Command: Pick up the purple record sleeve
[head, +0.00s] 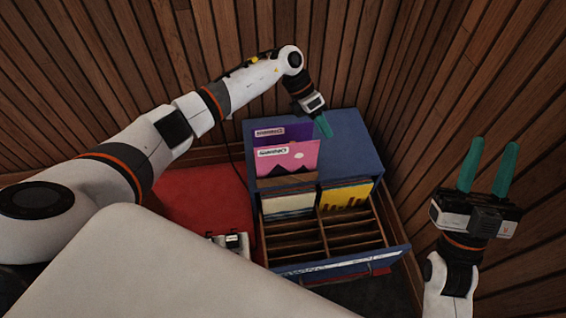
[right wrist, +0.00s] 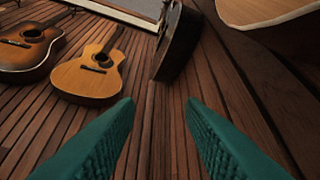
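The purple record sleeve (head: 297,132) stands upright at the back of the blue record cabinet (head: 352,146). A pink record sleeve (head: 303,158) stands in front of it and hides its lower part. My left gripper (head: 324,127) points down over the cabinet, just right of the purple sleeve's right edge. Its teal fingers overlap in this view, so I cannot tell how far apart they are. No sleeve appears held. My right gripper (head: 487,168) is open and empty, raised at the right; its parted fingers also show in the right wrist view (right wrist: 160,125).
The cabinet's open drawer (head: 398,252) has wooden dividers, with a yellow sleeve (head: 347,196) and pale sleeves (head: 288,203) at its back. Slatted wood walls (head: 400,60) stand close behind and right. Guitars (right wrist: 100,68) show in the right wrist view.

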